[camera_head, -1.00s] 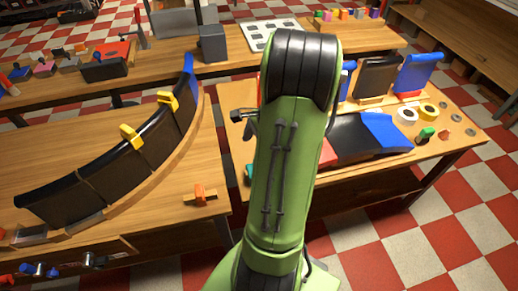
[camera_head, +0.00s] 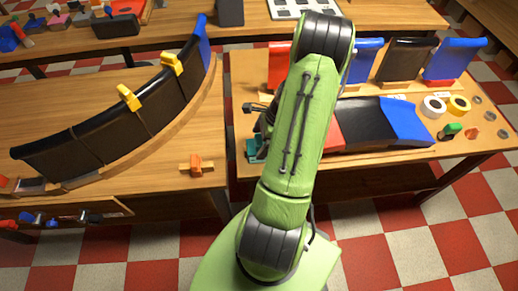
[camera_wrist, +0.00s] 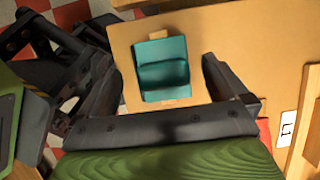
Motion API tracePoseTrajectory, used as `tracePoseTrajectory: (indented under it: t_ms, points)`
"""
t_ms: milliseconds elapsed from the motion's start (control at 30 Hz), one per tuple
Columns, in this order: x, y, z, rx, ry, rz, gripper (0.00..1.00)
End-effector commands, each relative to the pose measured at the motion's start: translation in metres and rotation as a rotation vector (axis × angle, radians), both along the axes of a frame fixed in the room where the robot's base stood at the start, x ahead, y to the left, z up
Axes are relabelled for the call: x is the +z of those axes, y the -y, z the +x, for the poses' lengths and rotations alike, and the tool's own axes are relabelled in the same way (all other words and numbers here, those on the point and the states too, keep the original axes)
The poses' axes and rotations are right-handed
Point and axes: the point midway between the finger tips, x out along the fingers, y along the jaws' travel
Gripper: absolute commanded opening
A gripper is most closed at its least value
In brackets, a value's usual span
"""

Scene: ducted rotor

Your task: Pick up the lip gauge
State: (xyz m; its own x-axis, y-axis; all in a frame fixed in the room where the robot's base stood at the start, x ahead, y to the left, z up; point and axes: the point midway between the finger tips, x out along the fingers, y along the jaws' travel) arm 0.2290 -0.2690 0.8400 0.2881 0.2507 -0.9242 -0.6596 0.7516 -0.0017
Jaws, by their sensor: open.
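A teal stepped block, which I take to be the lip gauge (camera_wrist: 163,72), lies on a pale wooden surface in the wrist view. In the head view it shows as a small teal piece (camera_head: 256,149) at the front left of the right bench, partly hidden by my arm. My gripper (camera_wrist: 162,78) is open and empty, with its dark fingers apart to the left and right of the block in the picture. In the head view my gripper (camera_head: 258,110) is mostly hidden behind my green arm, above the left side of the right bench.
The right bench (camera_head: 365,168) holds red, black and blue panels, tape rolls (camera_head: 446,106) and small parts. The left bench (camera_head: 130,180) carries a curved row of dark panels (camera_head: 120,128) with yellow clamps and an orange piece (camera_head: 197,165). A gap separates the benches.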

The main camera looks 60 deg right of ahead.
Motion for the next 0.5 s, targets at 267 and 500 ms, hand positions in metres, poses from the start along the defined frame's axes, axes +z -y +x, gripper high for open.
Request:
tracePoseTrajectory:
  t_ms: [267, 500]
  points:
    - [-0.03, -0.008, 0.009, 0.0, -0.001, 0.001, 1.0]
    - [-0.029, -0.008, 0.009, 0.0, -0.001, 0.001, 0.83]
